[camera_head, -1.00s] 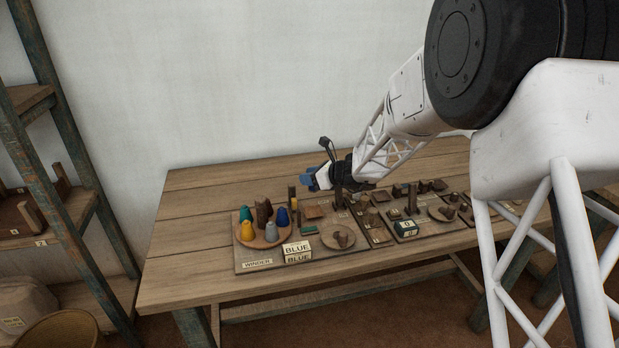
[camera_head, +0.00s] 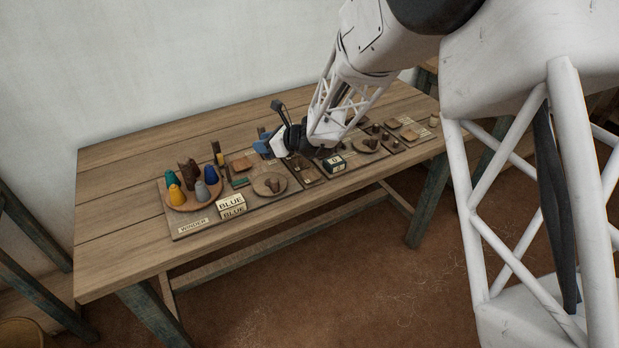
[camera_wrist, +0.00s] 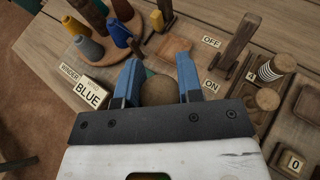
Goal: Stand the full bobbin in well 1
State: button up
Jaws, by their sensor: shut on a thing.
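My gripper (camera_wrist: 160,68) has its two blue fingers shut on a round, brown-ended piece (camera_wrist: 158,92), which I take to be the bobbin. I see it end-on in the wrist view, so its wound thread is mostly hidden. Well 1 cannot be identified in either view.
Coloured cones stand on a round tray (camera_head: 181,206) at the board's left, by a BLUE sign (camera_head: 231,204). An upright wooden lever (camera_wrist: 235,45) stands between OFF and ON labels. A striped bobbin (camera_wrist: 277,67) stands near a label 4. A 0 block (camera_head: 333,163) is right.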

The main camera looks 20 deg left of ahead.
jog(key=s+d+f+m+t, duration=0.1)
jog(key=s+d, duration=0.2)
jog(key=d, duration=0.3)
jog(key=s+d+f+m+t, duration=0.1)
jog(key=s+d, duration=0.2)
jog(key=d, duration=0.4)
jog(key=s+d+f+m+t+h, duration=0.1)
jog(key=s+d+f, duration=0.1)
jog(key=d, duration=0.4)
jog(key=shift+s+d+t, duration=0.15)
jog(key=shift+s+t, duration=0.15)
jog(key=shift+s, duration=0.3)
jog(key=shift+f, duration=0.15)
jog(key=w+a, duration=0.2)
jog(key=w, duration=0.2)
jog(key=w+a+f, duration=0.1)
jog(key=w+a, duration=0.2)
jog(key=w, duration=0.2)
jog(key=w+a, duration=0.3)
jog(key=w, duration=0.2)
jog(key=shift+f, duration=0.2)
jog(key=shift+f, duration=1.8)
jog(key=shift+f, duration=0.15)
jog(key=o, duration=0.9)
